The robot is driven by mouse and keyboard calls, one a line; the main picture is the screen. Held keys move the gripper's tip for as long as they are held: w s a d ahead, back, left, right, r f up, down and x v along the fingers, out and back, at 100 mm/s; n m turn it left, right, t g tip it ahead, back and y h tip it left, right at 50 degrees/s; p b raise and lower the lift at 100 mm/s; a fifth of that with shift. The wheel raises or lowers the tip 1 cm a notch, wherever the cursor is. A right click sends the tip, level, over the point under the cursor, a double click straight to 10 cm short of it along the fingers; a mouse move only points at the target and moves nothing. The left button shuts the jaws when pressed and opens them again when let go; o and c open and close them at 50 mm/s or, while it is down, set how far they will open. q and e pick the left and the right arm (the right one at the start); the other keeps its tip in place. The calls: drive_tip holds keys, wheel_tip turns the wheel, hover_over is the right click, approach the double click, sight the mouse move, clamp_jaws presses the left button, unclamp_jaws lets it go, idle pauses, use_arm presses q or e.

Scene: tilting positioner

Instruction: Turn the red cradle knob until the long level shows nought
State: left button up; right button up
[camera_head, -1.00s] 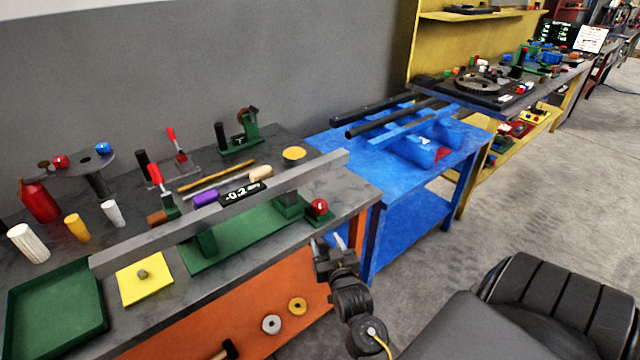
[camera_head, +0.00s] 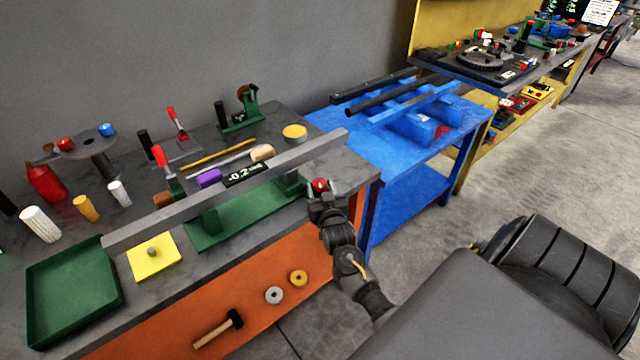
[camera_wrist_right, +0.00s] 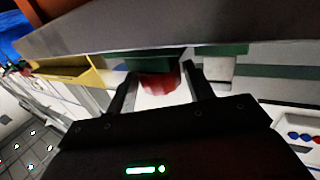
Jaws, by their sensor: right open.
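The red cradle knob (camera_head: 320,185) sits at the right end of the green cradle (camera_head: 240,215). A long grey beam (camera_head: 290,160) lies along the cradle, and the long level (camera_head: 245,173) on it shows about -0.2. My right gripper (camera_head: 322,199) is at the knob, just in front of it. In the right wrist view the red knob (camera_wrist_right: 160,82) lies between the two open fingers (camera_wrist_right: 165,95); I cannot tell whether they touch it. My left gripper is not in view.
A yellow plate (camera_head: 153,256) and a green tray (camera_head: 75,290) lie at the left of the grey bench. Red-handled clamps (camera_head: 160,158) stand behind the beam. A blue table (camera_head: 420,160) stands to the right. A hammer (camera_head: 220,328) and rings lie on the orange shelf below.

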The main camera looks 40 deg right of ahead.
drive_tip(key=shift+w+d, duration=0.3)
drive_tip(key=shift+w, duration=0.35)
drive_tip(key=c, duration=0.7)
drive_tip(key=shift+s+n, duration=0.1)
drive_tip(key=shift+n, duration=0.2)
drive_tip(key=n+t+y, duration=0.1)
drive_tip(key=y, duration=0.2)
drive_tip(key=shift+d+n, duration=0.15)
drive_tip(key=shift+n, duration=0.25)
drive_tip(key=n+y, duration=0.2)
drive_tip(key=y, duration=0.2)
drive_tip(key=shift+f+t+b, duration=0.15)
drive_tip(key=shift+t+b, duration=0.25)
drive_tip(key=n+y+b, duration=0.2)
drive_tip(key=n+y, duration=0.1)
drive_tip(key=y, duration=0.2)
drive_tip(key=shift+n+g, duration=0.3)
drive_tip(key=shift+n, duration=0.1)
drive_tip(key=shift+n+y+b, duration=0.5)
drive_tip(key=shift+y+b, duration=0.05)
drive_tip(key=shift+y, duration=0.45)
